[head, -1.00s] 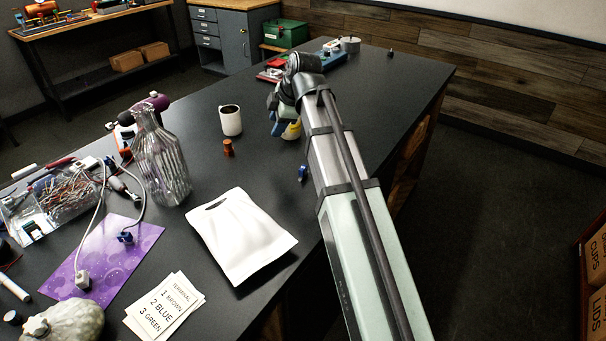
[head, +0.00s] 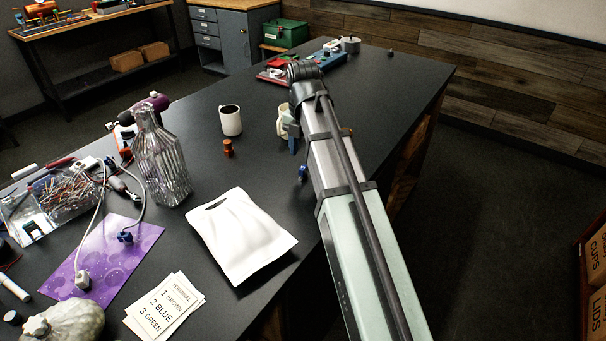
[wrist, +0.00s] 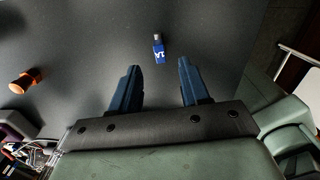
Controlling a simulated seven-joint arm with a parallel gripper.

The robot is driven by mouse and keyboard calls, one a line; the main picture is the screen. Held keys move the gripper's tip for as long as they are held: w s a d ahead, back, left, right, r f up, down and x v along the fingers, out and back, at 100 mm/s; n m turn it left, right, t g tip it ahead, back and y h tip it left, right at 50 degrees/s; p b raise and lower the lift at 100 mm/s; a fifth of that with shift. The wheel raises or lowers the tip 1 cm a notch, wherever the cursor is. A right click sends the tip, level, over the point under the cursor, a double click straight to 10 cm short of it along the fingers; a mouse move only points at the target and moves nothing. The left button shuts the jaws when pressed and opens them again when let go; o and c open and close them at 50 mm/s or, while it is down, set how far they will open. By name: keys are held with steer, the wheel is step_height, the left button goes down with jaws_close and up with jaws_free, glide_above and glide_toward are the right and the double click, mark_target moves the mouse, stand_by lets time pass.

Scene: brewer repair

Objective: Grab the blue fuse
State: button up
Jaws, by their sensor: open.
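The blue fuse (wrist: 159,50) lies on the dark tabletop in the wrist view, ahead of and between my gripper's fingers. It has a metal end and white marking. In the head view my gripper (head: 292,140) is partly hidden by my arm.
An orange-brown fuse (head: 228,148) stands left of the blue one, near a white mug (head: 230,120). A white pouch (head: 240,240), a glass bottle (head: 162,160) and a purple mat (head: 140,240) are nearer. A cream cup (head: 282,124) stands behind my gripper. The tabletop around the blue fuse is clear.

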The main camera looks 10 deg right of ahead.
mark_target(303, 167)
steer(key=shift+f, duration=2.6)
steer(key=shift+c, duration=0.2)
jaws_close()
